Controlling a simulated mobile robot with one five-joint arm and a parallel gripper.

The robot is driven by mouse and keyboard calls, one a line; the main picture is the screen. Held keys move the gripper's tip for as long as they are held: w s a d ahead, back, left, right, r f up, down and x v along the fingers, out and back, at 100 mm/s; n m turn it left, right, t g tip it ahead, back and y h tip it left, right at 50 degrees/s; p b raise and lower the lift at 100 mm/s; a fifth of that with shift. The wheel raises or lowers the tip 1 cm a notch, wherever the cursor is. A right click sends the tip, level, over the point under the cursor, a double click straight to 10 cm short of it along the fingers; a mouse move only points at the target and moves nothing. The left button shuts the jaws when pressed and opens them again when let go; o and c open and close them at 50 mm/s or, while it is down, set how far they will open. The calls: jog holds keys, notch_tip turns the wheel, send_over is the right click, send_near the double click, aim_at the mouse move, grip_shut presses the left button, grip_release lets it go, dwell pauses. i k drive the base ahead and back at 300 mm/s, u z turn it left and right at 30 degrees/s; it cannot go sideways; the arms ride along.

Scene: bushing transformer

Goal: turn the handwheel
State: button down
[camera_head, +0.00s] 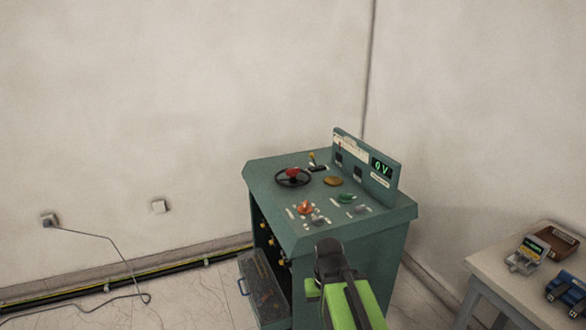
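The handwheel (293,178) is a dark ring with a red hub. It lies on the sloped top of the green control cabinet (350,253), towards the back left of that top. My gripper (328,250) is dark and sits at the end of my bright green arm, at the cabinet's front edge. It is in front of and below the handwheel, clearly apart from it. The fingers are seen from behind and are too small to tell whether they are open or shut.
The cabinet top also carries an orange-red knob (305,207), a green knob (346,198), a tan round knob (333,181) and a raised panel with a display (381,167) reading 0 V. A table (498,286) with instruments stands at the right. A cable (108,239) crosses the left floor.

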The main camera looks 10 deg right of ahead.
aim_at(292, 173)
jog(key=i, duration=0.7)
jog(key=u, duration=0.45)
jog(key=k, duration=1.35)
jog(key=u, duration=0.05)
jog(key=i, duration=1.85)
jog(key=u, duration=0.75)
